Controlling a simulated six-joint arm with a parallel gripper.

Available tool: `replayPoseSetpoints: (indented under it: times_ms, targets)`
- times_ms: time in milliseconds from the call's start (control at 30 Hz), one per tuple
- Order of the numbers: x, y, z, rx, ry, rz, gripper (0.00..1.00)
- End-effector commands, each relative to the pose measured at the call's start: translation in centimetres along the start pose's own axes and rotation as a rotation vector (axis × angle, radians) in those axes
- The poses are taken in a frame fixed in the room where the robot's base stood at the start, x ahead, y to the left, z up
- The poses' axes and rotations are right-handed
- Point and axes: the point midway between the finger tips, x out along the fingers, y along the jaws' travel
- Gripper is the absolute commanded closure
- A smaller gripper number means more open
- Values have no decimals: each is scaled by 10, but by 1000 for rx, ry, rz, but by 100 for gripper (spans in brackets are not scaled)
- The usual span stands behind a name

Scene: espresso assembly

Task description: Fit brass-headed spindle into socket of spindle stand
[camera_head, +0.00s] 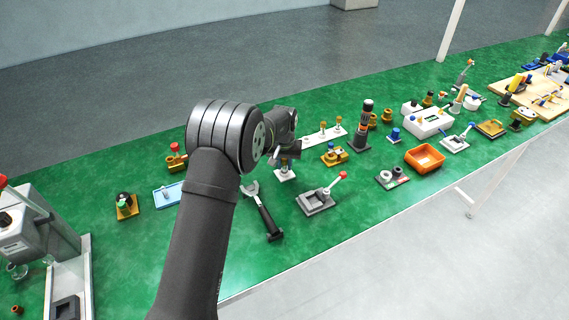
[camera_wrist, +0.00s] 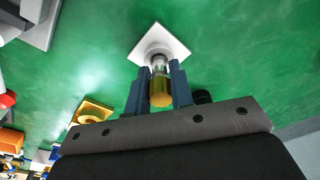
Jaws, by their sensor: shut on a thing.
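The spindle has a yellow brass head (camera_wrist: 160,92) and a pale metal part beyond it. My gripper (camera_wrist: 159,68) is shut on it, with one dark finger on each side. The spindle stand (camera_wrist: 172,40) is a white square plate straight beyond the fingertips in the wrist view. The spindle lines up with the plate's middle; I cannot tell whether its lower end is inside the socket. In the head view the stand (camera_head: 285,176) sits on the green table below my gripper (camera_head: 284,158), and the wrist partly hides the spindle.
A white strip (camera_head: 322,136) with several brass-headed pieces lies just behind. A dark wrench-like tool (camera_head: 266,216) lies in front, and a grey block with a red-knobbed lever (camera_head: 318,200) stands to the right. An orange bin (camera_head: 425,158) is further right.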

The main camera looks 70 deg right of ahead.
Motion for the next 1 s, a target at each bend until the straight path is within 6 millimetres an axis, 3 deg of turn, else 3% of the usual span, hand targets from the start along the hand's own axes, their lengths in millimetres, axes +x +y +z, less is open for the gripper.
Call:
replayPoseSetpoints:
  times_ms: [267,300,400,433,767,1000]
  targets:
    - [2,0,1,0,-2,0,100]
    - [2,0,1,0,-2,0,75]
    - [2,0,1,0,-2,0,56]
    - [1,0,1,0,-2,0,54]
    - [0,0,0,0,-1,0,54]
    - [-12,0,0,0,-1,0,54]
